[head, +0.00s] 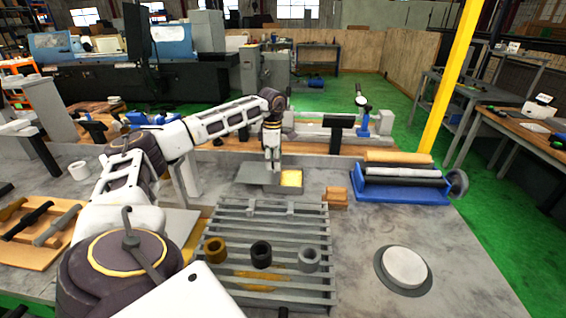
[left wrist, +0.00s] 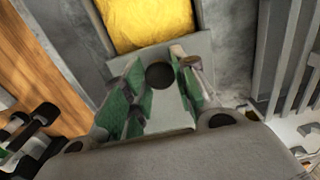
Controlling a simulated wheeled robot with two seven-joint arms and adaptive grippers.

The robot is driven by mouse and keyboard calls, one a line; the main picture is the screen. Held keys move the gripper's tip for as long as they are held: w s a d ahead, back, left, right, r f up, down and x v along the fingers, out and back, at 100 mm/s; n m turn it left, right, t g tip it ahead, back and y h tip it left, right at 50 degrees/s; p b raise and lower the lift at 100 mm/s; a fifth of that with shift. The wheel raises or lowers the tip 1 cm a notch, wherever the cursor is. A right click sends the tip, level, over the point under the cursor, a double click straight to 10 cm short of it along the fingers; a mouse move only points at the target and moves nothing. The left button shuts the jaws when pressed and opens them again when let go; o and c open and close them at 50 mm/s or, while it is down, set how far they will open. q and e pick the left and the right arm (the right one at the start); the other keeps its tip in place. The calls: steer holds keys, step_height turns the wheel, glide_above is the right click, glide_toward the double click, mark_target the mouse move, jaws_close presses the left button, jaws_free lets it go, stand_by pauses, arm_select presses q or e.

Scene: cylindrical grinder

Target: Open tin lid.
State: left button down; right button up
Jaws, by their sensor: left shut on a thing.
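The tin (head: 291,178) sits on the grey bench top in the middle of the head view, with bright yellow contents showing at its right side. The flat grey lid (head: 255,177) lies to the left of the yellow and covers the rest of the tin. My left gripper (head: 271,168) reaches down over the lid. In the left wrist view, my left gripper (left wrist: 158,80) has its green-padded fingers on either side of the lid's dark round knob (left wrist: 160,75) and is shut on it. The yellow contents (left wrist: 148,22) show beyond the lid's edge. My right gripper is not in view.
A slatted grey rack (head: 268,222) with three ring-shaped parts stands in front of the tin. A blue roller stand (head: 400,190) is to the right, with small brown blocks (head: 336,196) beside it. A round white disc (head: 404,267) lies at front right.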

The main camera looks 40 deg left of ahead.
mark_target(264, 172)
arm_select(q)
steer(key=shift+s+a, duration=1.05)
steer(key=shift+a, duration=0.15)
steer(key=shift+s+a, duration=0.25)
steer(key=c, duration=1.1)
jaws_free()
steer(key=shift+r, duration=0.7)
step_height(264, 172, up, 11)
steer(key=shift+f, duration=0.2)
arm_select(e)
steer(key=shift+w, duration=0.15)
arm_select(q)
steer(key=shift+f, duration=0.1)
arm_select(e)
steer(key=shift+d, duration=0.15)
